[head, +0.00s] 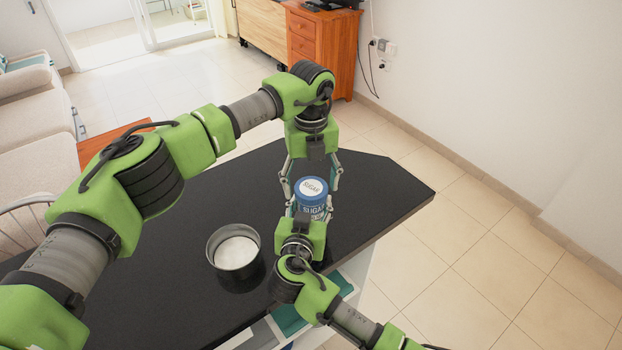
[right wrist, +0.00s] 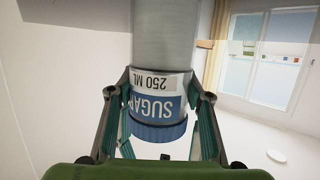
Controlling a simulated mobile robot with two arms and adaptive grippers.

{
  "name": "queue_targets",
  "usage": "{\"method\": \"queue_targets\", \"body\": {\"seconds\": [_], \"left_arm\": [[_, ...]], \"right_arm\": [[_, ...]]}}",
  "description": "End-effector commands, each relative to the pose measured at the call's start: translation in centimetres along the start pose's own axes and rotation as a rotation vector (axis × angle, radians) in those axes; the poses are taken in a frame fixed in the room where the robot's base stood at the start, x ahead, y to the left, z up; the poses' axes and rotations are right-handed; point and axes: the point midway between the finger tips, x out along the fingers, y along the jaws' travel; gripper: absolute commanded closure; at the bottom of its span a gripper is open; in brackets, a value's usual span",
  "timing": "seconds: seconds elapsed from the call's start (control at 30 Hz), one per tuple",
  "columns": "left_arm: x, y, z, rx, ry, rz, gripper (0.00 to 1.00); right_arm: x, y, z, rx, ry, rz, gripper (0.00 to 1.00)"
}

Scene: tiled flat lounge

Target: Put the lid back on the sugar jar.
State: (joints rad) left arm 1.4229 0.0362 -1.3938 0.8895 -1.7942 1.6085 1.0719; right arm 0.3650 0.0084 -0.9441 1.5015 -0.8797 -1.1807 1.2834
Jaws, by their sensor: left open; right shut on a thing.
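The sugar jar (head: 311,212) stands upright, with a blue and white SUGAR label. In the right wrist view, the jar (right wrist: 160,82) appears upside down. Its blue ribbed lid (head: 311,187) has a white SUGAR disc on top. The lid (right wrist: 158,132) sits on the jar against the label with no visible gap. My right gripper (head: 312,216) is shut on the jar, its fingers on both sides; they also show in the right wrist view (right wrist: 160,105). My left gripper (head: 312,180) points down from above, open, its fingers on either side of the lid.
A dark round pot (head: 213,248) with white contents stands on the black table (head: 180,230), left of the jar. The table's right edge is close to the jar. A wooden cabinet (head: 335,50) and pale sofa (head: 35,140) stand beyond. Tiled floor is clear at right.

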Motion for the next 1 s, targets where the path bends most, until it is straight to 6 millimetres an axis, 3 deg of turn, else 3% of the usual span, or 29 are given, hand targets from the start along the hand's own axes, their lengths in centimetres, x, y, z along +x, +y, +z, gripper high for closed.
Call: {"method": "queue_targets", "body": {"seconds": [0.13, 0.27, 0.3, 0.57, 1.0], "left_arm": [[0.00, -0.01, -0.01, 0.000, 0.000, 0.000, 0.36], [-0.01, -0.01, -0.02, 0.000, 0.000, 0.000, 0.70], [-0.01, -0.01, -0.02, 0.000, 0.000, 0.000, 0.73], [-0.01, 0.01, -0.01, 0.056, 0.000, 0.001, 0.73], [0.04, 0.02, 0.01, 0.847, 0.001, 0.001, 0.73]], "right_arm": [[0.02, 0.02, 0.01, 0.000, 0.000, 0.001, 1.00], [0.02, 0.02, 0.00, 0.000, 0.000, 0.000, 1.00], [0.02, 0.02, 0.00, 0.000, 0.000, 0.000, 1.00], [0.02, 0.03, 0.00, 0.000, 0.000, 0.001, 1.00], [0.02, 0.03, 0.00, 0.000, 0.000, 0.001, 1.00]]}}
